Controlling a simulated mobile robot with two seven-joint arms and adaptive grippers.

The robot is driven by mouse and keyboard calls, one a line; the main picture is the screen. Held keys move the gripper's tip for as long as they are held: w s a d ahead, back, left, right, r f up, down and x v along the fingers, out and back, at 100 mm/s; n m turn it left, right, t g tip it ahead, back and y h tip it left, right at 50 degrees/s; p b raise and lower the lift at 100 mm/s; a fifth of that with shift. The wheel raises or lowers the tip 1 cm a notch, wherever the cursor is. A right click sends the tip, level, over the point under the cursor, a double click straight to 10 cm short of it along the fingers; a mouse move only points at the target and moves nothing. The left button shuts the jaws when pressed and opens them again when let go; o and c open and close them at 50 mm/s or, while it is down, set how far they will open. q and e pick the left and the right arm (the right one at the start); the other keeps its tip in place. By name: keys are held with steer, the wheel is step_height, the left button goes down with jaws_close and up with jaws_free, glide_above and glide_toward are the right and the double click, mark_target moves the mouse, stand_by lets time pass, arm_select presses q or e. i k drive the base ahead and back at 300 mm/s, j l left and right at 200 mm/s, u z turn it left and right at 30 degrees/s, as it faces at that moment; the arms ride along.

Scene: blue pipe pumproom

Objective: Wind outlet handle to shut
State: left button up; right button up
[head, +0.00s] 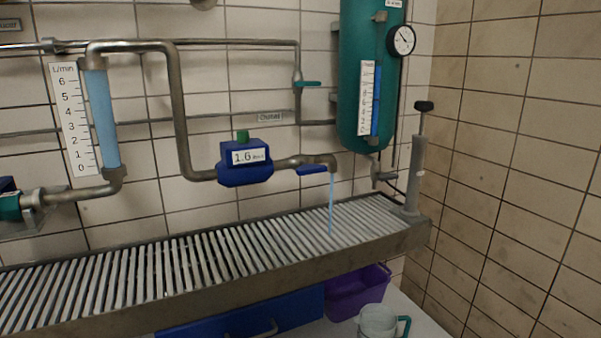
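The outlet pipe (290,163) runs right from a blue flow meter (245,170) reading about 1.6 and ends in a downturned spout (333,161). A blue lever handle (312,171) sits just under the pipe near the spout, lying roughly along it. A thin stream of blue water (331,205) falls from the spout onto the slatted grating (200,262). Neither of my grippers is in the head view, so nothing of mine touches the handle.
A teal handle (307,83) is on the upper pipe. A green tank (360,110) with a gauge (401,40) hangs right of the spout. A grey hand pump (416,170) stands at the grating's right end. A purple crate (357,292) and a jug (378,321) are below.

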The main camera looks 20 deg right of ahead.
mark_target(307, 169)
steer(key=k+l+u, duration=0.15)
steer(key=k+u, duration=0.4)
steer(key=k, duration=0.3)
